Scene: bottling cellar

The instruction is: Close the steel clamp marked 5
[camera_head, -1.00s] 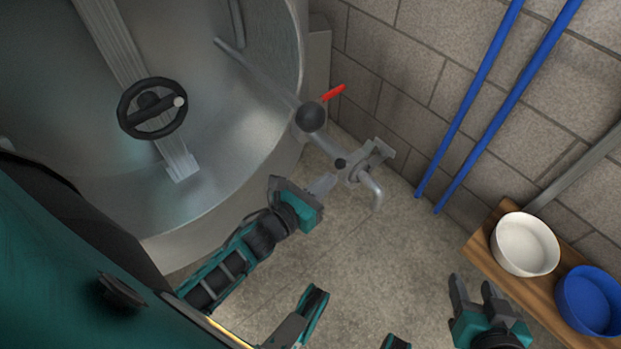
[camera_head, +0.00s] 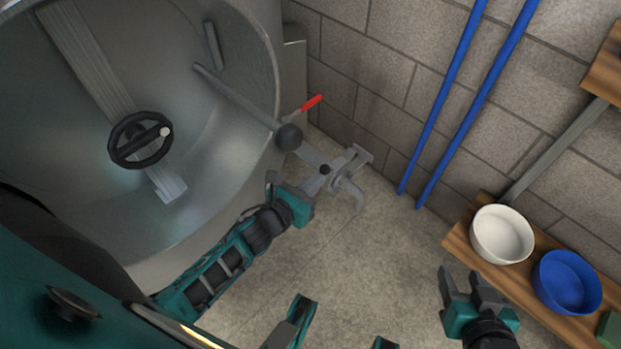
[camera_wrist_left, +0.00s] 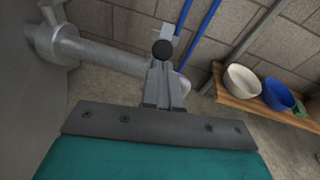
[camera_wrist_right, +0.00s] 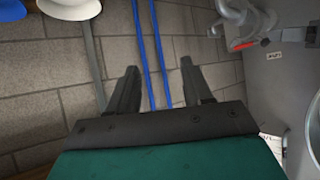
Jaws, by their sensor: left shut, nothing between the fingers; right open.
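A steel clamp (camera_head: 350,158) with a black ball knob (camera_head: 325,169) sits at the end of the outlet pipe (camera_head: 308,153), beside a bent spout (camera_head: 357,195). I cannot read any mark on it. My left gripper (camera_head: 318,183) is shut and empty, its tips close to the knob. In the left wrist view the knob (camera_wrist_left: 163,48) shows just beyond the shut fingers (camera_wrist_left: 164,75); I cannot tell whether they touch. My right gripper (camera_head: 466,272) is open and empty, low at the right, away from the clamp. Its spread fingers show in the right wrist view (camera_wrist_right: 158,70).
The big steel tank (camera_head: 225,190) with a black handwheel (camera_head: 140,140) fills the left. A valve with a red handle (camera_head: 312,103) sits on the pipe. Blue pipes (camera_head: 445,100) run along the block wall. A wooden shelf (camera_head: 460,243) carries a white bowl (camera_head: 501,235) and a blue bowl (camera_head: 566,281).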

